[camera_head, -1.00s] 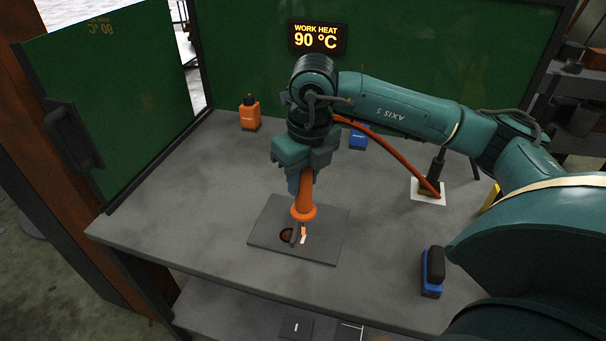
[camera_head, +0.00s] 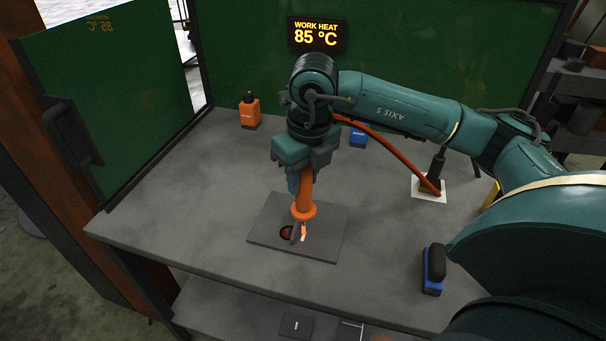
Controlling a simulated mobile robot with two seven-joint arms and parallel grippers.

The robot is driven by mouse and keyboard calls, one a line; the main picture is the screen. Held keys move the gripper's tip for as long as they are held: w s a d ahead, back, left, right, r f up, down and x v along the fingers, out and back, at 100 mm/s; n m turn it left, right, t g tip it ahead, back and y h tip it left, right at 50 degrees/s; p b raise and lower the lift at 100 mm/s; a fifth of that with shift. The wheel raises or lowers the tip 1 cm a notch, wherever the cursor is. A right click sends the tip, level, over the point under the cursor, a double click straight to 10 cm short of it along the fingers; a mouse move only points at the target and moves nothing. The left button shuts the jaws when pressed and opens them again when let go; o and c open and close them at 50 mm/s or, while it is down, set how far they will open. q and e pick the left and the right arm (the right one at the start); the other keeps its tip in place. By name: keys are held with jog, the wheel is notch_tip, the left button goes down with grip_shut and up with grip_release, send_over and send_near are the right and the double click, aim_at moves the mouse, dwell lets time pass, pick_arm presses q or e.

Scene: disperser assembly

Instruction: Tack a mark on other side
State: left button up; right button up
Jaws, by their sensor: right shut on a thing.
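My right gripper (camera_head: 303,158) is shut on an orange torch-like tool (camera_head: 304,205), held upright with its tip down over a dark grey plate (camera_head: 325,240). The plate lies flat on the table and has a round dark-red spot or hole (camera_head: 286,233) left of the tool tip. A small piece with an orange and white face (camera_head: 304,232) shows just right of the tip. Whether the tip touches it I cannot tell. My left gripper is not in view.
A display (camera_head: 317,37) on the green screen reads WORK HEAT 85 °C. An orange bottle (camera_head: 249,112) and a blue item (camera_head: 358,137) stand at the back. A blue and black block (camera_head: 433,270) sits at the right. The table's left side is clear.

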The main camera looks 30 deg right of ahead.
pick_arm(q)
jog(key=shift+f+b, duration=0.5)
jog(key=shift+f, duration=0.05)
pick_arm(e)
jog(key=shift+f, duration=0.4)
dwell(0.5)
